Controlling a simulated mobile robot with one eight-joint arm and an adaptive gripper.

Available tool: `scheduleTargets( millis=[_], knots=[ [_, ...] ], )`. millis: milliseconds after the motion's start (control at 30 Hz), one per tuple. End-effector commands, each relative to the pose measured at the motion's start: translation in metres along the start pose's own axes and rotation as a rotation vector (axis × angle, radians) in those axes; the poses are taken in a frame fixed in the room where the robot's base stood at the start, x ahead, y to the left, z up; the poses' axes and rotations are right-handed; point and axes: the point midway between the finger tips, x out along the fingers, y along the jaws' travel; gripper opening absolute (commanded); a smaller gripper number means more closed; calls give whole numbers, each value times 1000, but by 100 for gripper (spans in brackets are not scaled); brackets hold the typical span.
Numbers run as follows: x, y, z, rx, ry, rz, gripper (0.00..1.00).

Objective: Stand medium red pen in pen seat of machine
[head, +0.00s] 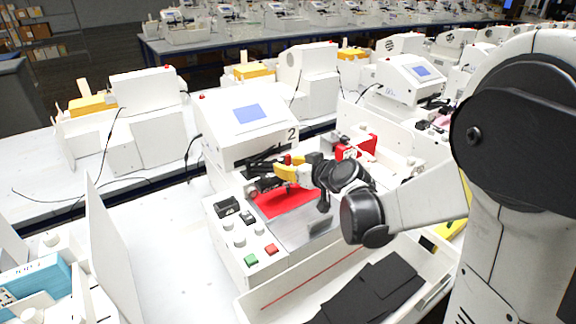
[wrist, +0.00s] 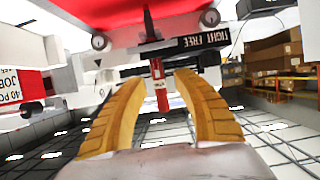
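The red pen (wrist: 158,85) shows in the wrist view, in line with a black holder (wrist: 160,50) on the machine; its upper part seems to sit in this holder. A label reading "TIGHT FREE" (wrist: 205,40) is beside the holder. My gripper (wrist: 159,78) has its two yellow fingers apart, one on each side of the pen, with gaps between them and it. In the head view my gripper (head: 277,170) is at the front of the machine marked 2 (head: 235,130), above its red plate (head: 285,202). The pen cannot be made out there.
The machine's front panel has a green button (head: 250,260), a red button (head: 271,249) and several knobs. A red box (head: 357,147) stands right of my gripper. A tray with black sheets (head: 375,285) lies in front. White table is bare at left (head: 165,235).

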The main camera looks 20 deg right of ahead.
Motion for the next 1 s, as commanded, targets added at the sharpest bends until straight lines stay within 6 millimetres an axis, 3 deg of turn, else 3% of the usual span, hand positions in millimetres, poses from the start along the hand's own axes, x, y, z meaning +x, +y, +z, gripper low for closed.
scheduleTargets(
  millis=[167,600,800,1000],
  knots=[
    [-12,1,0,1,0,2,35],
    [-98,0,0,1,0,2,35],
    [-117,0,0,1,0,1,35],
    [-120,0,0,-1,0,0,35]
  ],
)
